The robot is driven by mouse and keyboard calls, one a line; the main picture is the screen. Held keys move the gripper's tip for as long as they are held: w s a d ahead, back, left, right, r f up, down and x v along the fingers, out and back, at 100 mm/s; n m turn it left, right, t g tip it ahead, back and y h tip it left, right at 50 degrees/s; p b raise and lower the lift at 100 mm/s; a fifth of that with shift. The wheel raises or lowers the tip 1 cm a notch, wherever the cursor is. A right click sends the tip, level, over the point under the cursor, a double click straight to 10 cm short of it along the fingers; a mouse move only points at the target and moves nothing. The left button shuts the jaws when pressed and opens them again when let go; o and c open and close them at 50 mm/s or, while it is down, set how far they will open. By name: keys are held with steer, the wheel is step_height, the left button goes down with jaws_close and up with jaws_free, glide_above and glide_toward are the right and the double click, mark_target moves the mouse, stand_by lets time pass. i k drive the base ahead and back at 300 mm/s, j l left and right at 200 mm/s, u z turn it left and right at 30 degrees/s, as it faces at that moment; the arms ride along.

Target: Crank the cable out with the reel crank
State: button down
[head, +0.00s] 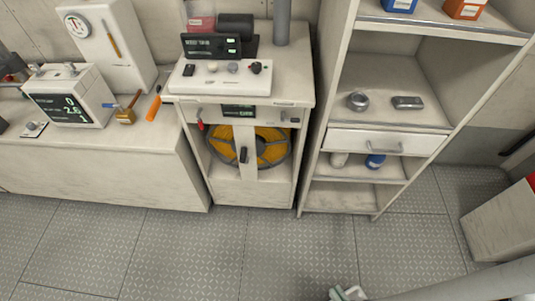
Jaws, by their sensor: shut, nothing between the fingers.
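The cable reel (272,150) sits in the open front of a white cabinet, with orange cable wound on it and dark spokes. A white upright bar stands in front of the reel, with a small dark handle (243,155) that looks like the reel crank. My gripper (346,293) shows only in part at the bottom edge, low over the floor. It is shut and empty, well apart from the reel and the crank. The rest of it is cut off by the frame.
A red lever (200,125) and small display (238,111) are above the reel. A shelf unit (335,185) stands close to the right of the cabinet, and a low bench (110,160) to the left. The plate floor (190,250) in front is clear.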

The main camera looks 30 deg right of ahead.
mark_target(243, 158)
steer(key=k+l, duration=0.1)
steer(key=k, duration=0.4)
steer(key=k+l, duration=0.15)
steer(key=k, duration=0.35)
steer(key=i+j+u, duration=0.2)
steer(key=i, duration=0.3)
steer(key=i+j+u, duration=0.25)
steer(key=i, duration=0.3)
steer(key=i+j+u, duration=0.2)
steer(key=i, duration=0.35)
